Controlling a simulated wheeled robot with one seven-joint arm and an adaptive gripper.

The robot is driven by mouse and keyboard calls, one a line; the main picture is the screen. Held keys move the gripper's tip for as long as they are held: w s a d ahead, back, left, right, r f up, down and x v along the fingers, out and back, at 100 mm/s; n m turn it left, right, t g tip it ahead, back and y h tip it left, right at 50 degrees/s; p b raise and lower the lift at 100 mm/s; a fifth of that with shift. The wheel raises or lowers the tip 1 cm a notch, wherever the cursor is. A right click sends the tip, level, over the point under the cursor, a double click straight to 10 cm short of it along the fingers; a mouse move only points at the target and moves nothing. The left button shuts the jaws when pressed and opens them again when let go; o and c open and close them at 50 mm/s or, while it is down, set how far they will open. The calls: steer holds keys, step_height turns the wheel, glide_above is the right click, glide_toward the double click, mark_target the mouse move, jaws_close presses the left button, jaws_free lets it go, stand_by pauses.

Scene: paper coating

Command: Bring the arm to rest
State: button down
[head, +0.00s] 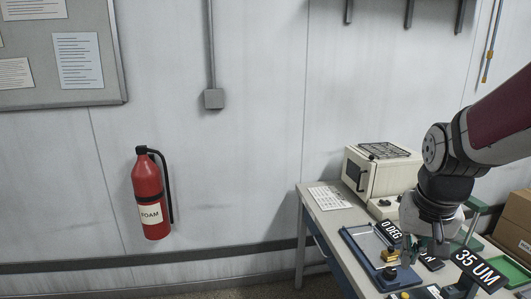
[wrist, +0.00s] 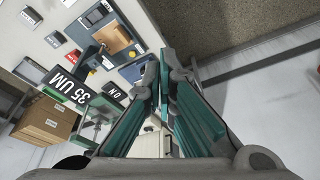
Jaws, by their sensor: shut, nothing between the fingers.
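My arm (head: 497,118) reaches in from the right edge of the head view and bends downward at a grey joint. My gripper (head: 440,240) points down over the right part of the workbench (head: 322,218). In the wrist view its two teal-padded fingers (wrist: 164,65) come together at the tips, shut with nothing between them. The head view hides part of the fingers among the bench items and floating labels.
A beige oven-like box (head: 364,178) stands at the bench's back. A blue-framed coating device (head: 358,250) lies in front. Cardboard boxes (head: 516,222) and a green tray (head: 507,268) are at right. A red extinguisher (head: 151,195) hangs on the wall; the left is clear.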

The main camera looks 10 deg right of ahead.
steer(key=s+a+r+n+t, duration=0.1)
steer(key=s+a+r+n, duration=0.1)
steer(key=s+a, duration=0.3)
steer(key=s+a+r+n+t+y, duration=0.1)
steer(key=s+a+r+n+t, duration=0.1)
steer(key=s+a+r, duration=0.3)
steer(key=shift+s+a+r+n, duration=0.3)
steer(key=shift+s+a+n, duration=0.25)
steer(key=shift+a, duration=0.7)
steer(key=shift+w, duration=0.1)
